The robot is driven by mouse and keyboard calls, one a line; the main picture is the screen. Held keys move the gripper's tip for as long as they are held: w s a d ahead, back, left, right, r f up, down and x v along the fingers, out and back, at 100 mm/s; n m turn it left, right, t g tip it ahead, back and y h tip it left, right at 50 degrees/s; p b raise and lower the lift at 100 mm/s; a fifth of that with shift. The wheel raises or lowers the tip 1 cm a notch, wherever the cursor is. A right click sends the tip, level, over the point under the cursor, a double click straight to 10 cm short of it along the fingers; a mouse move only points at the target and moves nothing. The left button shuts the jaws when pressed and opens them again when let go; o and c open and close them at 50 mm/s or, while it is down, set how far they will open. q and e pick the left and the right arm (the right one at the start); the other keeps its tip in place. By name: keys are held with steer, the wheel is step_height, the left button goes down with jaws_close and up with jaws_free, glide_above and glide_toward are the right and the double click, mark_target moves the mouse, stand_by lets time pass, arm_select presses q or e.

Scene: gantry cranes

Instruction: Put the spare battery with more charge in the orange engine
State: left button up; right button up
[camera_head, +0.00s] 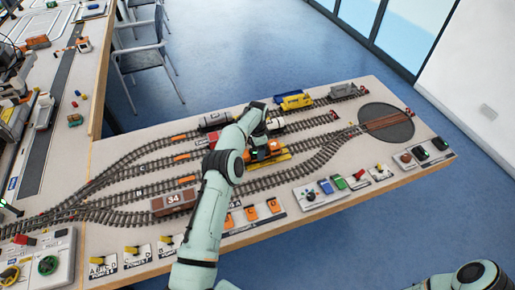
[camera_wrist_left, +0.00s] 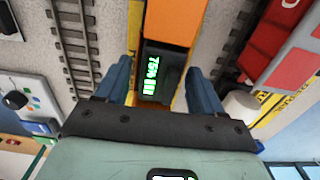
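The orange engine (camera_head: 262,152) stands on the track in mid-table, partly hidden by my left arm; its orange body (camera_wrist_left: 175,20) fills the top of the left wrist view. A dark battery (camera_wrist_left: 172,75) with a green display reading 75% sits against the engine's orange end. My left gripper (camera_wrist_left: 162,90) is over it, with one blue finger on each side and a gap to the battery on both sides. In the head view the gripper is largely hidden behind its own wrist. My right gripper is out of view. I cannot tell which other small blocks are batteries.
A brown wagon marked 34 (camera_head: 173,201) stands left of my arm. A white tank wagon (camera_head: 215,119) and a blue-yellow wagon (camera_head: 295,101) are behind. Small blue, green and dark pieces lie along the front edge (camera_head: 325,187). Two dark blocks (camera_head: 421,153) lie at far right.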

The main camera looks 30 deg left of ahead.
arm_select(q)
steer(key=shift+r, duration=0.15)
step_height(320, 180, up, 12)
stand_by(0.6)
stand_by(0.5)
